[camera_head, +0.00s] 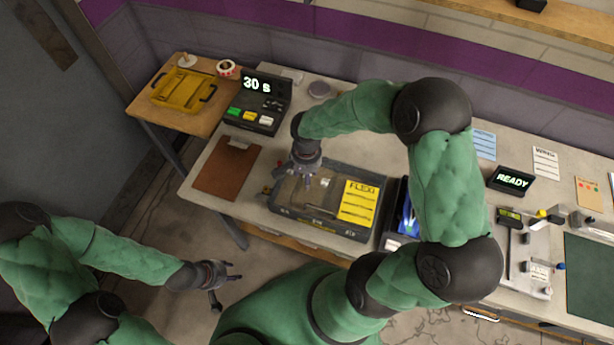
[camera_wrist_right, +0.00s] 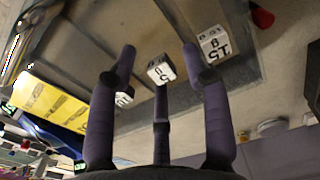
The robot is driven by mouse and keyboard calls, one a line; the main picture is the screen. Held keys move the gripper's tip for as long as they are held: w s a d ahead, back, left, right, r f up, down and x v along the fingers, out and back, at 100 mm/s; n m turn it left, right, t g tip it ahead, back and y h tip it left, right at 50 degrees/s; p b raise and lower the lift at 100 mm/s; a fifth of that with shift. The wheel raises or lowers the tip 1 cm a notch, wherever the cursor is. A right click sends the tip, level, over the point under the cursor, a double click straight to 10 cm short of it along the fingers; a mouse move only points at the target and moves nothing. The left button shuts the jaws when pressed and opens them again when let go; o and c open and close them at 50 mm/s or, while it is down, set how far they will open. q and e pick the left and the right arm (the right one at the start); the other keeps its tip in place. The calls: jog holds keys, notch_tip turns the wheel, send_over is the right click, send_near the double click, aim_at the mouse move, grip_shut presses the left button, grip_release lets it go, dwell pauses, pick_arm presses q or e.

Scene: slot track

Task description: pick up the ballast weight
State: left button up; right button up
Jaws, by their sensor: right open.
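In the right wrist view, small pale blocks with black markings lie in a grey tray. One block (camera_wrist_right: 160,70) sits between my right gripper's fingers, near the middle finger's tip. A larger block marked 15 (camera_wrist_right: 213,43) lies by the right finger's tip, and another block (camera_wrist_right: 124,96) is partly hidden behind the left finger. I cannot tell which is the ballast weight. My right gripper (camera_wrist_right: 158,62) is open above the tray (camera_head: 300,218); it also shows in the head view (camera_head: 307,178). My left gripper (camera_head: 226,282) is open and empty, away from the table.
A yellow sheet (camera_head: 358,204) covers the tray's right part. A brown clipboard (camera_head: 227,168) lies left of the tray, and a timer box (camera_head: 258,103) reading 30 s stands behind. A yellow tray (camera_head: 183,91) is on the wooden side table. A READY display (camera_head: 511,180) stands at right.

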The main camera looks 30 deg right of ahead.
jog(key=c, duration=0.7)
jog(key=shift+r, duration=0.1)
jog(key=shift+r, duration=0.4)
notch_tip(320, 180, up, 2)
jog(key=shift+w+r, duration=0.1)
jog(key=shift+r, duration=0.05)
jog(key=s+a+r+p, duration=0.1)
jog(key=s+a+r, duration=0.6)
jog(key=s, duration=0.5)
notch_tip(320, 180, up, 3)
jog(key=shift+s+a+f+p, duration=0.15)
jog(key=shift+p, duration=0.2)
